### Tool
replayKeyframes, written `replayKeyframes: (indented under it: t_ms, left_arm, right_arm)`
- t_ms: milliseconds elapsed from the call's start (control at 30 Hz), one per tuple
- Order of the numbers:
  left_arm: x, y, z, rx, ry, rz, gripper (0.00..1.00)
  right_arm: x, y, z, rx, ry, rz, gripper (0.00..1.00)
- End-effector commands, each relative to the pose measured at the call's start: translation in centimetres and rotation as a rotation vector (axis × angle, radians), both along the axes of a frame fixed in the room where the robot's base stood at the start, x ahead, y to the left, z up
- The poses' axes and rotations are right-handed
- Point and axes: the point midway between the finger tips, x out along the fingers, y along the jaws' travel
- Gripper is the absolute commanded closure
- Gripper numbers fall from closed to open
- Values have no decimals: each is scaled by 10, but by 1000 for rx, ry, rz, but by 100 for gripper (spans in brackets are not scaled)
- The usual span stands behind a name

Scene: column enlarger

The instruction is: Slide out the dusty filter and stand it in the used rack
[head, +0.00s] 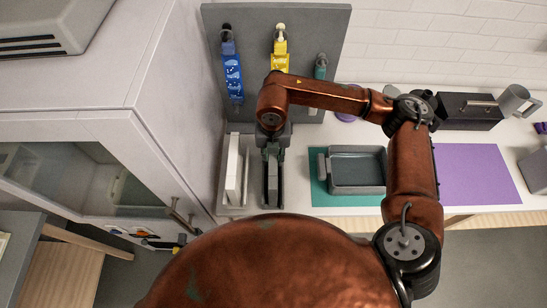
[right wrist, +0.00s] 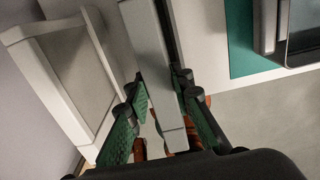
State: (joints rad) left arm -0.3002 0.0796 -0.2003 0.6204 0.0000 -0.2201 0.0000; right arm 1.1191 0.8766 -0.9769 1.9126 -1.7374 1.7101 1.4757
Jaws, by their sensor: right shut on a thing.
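My right gripper (head: 272,152) points down at the left end of the counter. In the right wrist view its green-padded fingers (right wrist: 165,105) are shut on a narrow pale grey filter (right wrist: 150,55), seen edge-on. The held filter (head: 272,185) stands upright in the head view, just right of a second, white-framed panel (head: 234,170). That panel shows its grey face in the right wrist view (right wrist: 75,80), leaning to the left of the fingers, apart from them. I cannot tell from its edge whether the held filter is dusty, or whether it touches the rack below. My left gripper is not in view.
A grey tray (head: 357,170) sits on a teal mat (head: 319,190) to the right, with a purple mat (head: 475,175) beyond. A grey pegboard (head: 250,60) with hanging bottles stands behind. A white cabinet (head: 120,110) closes off the left. A dark box (head: 468,111) stands at the back right.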

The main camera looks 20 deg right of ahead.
Motion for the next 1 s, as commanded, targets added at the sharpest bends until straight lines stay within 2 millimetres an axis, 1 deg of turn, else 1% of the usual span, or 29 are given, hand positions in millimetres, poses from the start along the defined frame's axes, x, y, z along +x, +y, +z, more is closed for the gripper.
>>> replayKeyframes:
  t_ms: [133,167,400,433,633,1000]
  left_arm:
    - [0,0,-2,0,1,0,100]
    - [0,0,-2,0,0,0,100]
    - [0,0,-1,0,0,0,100]
    - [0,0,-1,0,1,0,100]
    - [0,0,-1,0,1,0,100]
    - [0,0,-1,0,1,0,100]
  right_arm:
    - [0,0,-2,0,0,0,100]
    - [0,0,-1,0,-1,0,77]
    - [0,0,-1,0,0,0,60]
    - [0,0,-1,0,0,0,59]
    - [0,0,-2,0,0,0,58]
    - [0,0,-2,0,0,0,32]
